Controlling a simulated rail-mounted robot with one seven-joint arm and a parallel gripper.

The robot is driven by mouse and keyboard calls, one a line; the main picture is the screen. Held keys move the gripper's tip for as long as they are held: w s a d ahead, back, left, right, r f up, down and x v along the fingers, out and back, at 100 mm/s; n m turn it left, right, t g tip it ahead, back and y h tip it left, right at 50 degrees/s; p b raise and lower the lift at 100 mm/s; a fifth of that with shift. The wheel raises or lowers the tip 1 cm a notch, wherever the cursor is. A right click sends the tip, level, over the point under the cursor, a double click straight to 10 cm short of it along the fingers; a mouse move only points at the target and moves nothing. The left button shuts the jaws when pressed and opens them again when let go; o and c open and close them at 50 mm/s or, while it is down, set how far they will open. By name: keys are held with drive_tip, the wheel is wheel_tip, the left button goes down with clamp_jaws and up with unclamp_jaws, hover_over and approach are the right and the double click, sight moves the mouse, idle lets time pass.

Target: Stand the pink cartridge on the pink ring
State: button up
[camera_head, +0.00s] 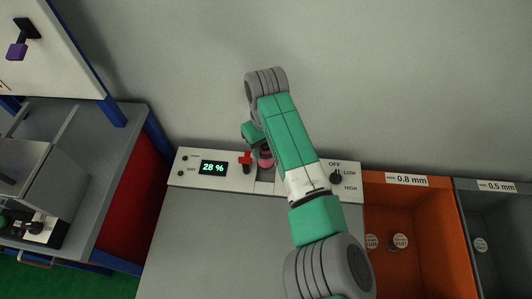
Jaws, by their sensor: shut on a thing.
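A small pink piece (265,162) shows at the back panel, just left of my green arm; I take it to be the pink cartridge. My gripper (263,152) is only partly visible, pointing down right above this piece, and appears shut on it. The arm covers most of the fingers and the area to the right. I cannot make out a separate pink ring, nor whether the cartridge touches anything below it.
The white panel (182,182) has a display (213,168) reading 28 %, a red handle (246,158) close left of my gripper, and a black OFF/LOW/HIGH knob (336,178). An orange bin (420,240) and grey bin (500,215) stand right. The grey worktop (215,245) is clear.

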wheel_tip(320, 180, up, 7)
drive_tip(key=shift+f+p, duration=0.2)
drive_tip(key=shift+p, duration=0.6)
